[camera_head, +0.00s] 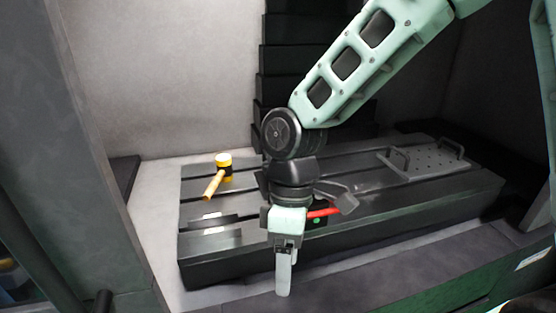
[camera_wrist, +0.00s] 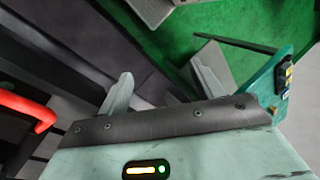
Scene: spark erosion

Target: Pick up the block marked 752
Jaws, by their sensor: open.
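I cannot read the number 752 in either view. Two small pale patches, perhaps labels, show on low dark shapes (camera_head: 228,220) at the left front of the slotted dark table (camera_head: 400,215); I cannot tell whether either is the block. My gripper (camera_head: 284,288) points down in front of the table's front side, to the right of these shapes and apart from them. In the wrist view my gripper (camera_wrist: 166,85) has its two pale fingers spread, with nothing seen between them.
A mallet (camera_head: 215,180) lies on the table's left. A perforated plate with two handles (camera_head: 425,162) lies at the right. A red handle (camera_head: 323,212) shows just behind my gripper, and red also shows in the wrist view (camera_wrist: 28,105). The table's middle right is clear.

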